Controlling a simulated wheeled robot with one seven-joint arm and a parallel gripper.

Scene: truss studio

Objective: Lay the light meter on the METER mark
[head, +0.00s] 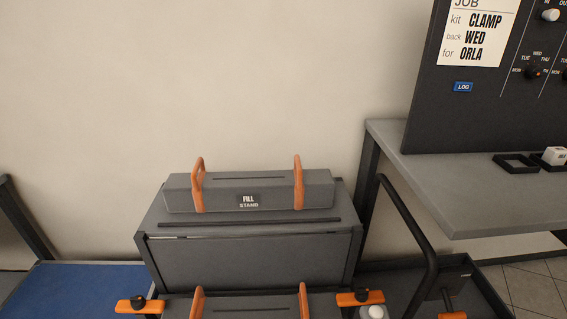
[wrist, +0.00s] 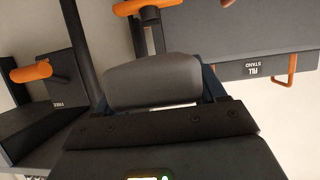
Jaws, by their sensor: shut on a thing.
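My gripper (wrist: 155,92) is shut on a grey, round-edged block in the wrist view, which I take to be the light meter (wrist: 152,82). It lies across between the two dark fingers, and no dial or writing shows on it. The gripper cannot be made out in the head view. I see no mark reading METER in either view.
A grey FILL STAND case (head: 270,190) with orange handles lies on a dark box. A grey table (head: 470,190) stands right, with a black square frame (head: 515,163) and white cube (head: 553,157). A curved dark post (head: 415,225) rises between. A blue surface (head: 75,285) is left.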

